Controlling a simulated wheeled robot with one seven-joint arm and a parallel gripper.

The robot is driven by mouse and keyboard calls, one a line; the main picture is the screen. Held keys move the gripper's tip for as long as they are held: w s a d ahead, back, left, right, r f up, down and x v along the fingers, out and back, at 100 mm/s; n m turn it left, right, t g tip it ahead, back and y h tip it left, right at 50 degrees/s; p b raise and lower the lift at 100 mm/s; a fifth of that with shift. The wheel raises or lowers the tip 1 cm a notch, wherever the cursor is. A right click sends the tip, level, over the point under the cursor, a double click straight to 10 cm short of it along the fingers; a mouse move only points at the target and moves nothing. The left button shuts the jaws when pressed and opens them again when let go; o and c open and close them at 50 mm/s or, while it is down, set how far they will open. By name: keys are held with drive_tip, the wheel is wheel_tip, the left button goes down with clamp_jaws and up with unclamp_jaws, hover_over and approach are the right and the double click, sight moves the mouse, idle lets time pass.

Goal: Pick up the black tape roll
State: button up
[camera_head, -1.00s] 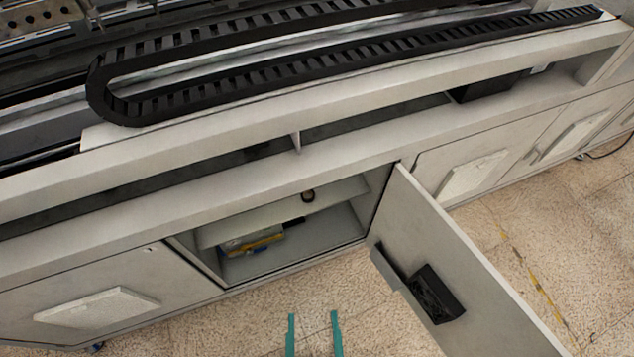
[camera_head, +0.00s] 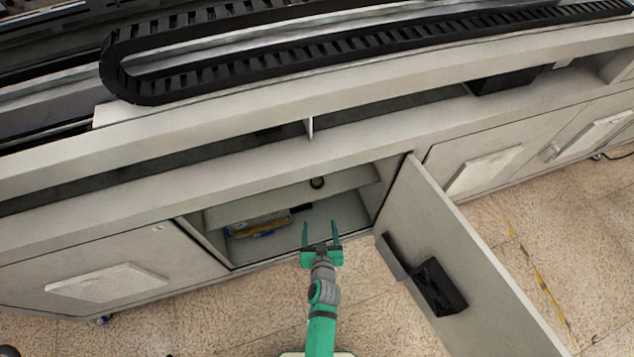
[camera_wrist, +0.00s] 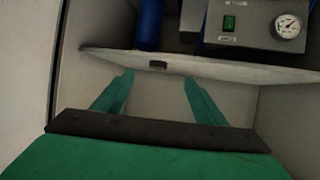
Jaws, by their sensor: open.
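The black tape roll (camera_head: 317,183) is a small dark ring on the front part of the shelf (camera_head: 350,181) inside the open cabinet. In the wrist view a small dark piece at the shelf edge (camera_wrist: 157,66) appears to be the same roll, seen nearly edge-on. My gripper (camera_head: 321,230) is open and empty at the cabinet opening, in front of and below the shelf. In the wrist view its two green fingers (camera_wrist: 158,86) are spread, with the roll beyond the gap between their tips.
The cabinet door (camera_head: 455,265) stands open to the right, with a black holder (camera_head: 440,286) on its inner face. Yellow and blue items (camera_head: 262,226) lie in the lower compartment at left. On the shelf, the wrist view shows a blue cylinder (camera_wrist: 149,22) and a grey gauge unit (camera_wrist: 255,28).

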drive_tip(key=y, duration=0.1)
approach(318, 185)
drive_tip(key=shift+n, duration=0.4)
drive_tip(key=x, duration=0.4)
drive_tip(key=shift+w+a+f, duration=0.15)
drive_tip(key=shift+w+a, duration=0.05)
drive_tip(key=shift+a, duration=0.05)
drive_tip(key=x, duration=0.2)
drive_tip(key=r+x, duration=0.1)
drive_tip(key=x, duration=0.1)
drive_tip(key=shift+w+d+f, duration=0.1)
drive_tip(key=shift+w+d, duration=0.05)
drive_tip(key=shift+w, duration=0.2)
drive_tip(key=shift+w+f, duration=0.3)
drive_tip(key=shift+w, duration=0.1)
drive_tip(key=shift+c, duration=0.2)
drive_tip(key=c, duration=1.1)
drive_tip(key=shift+r, duration=0.2)
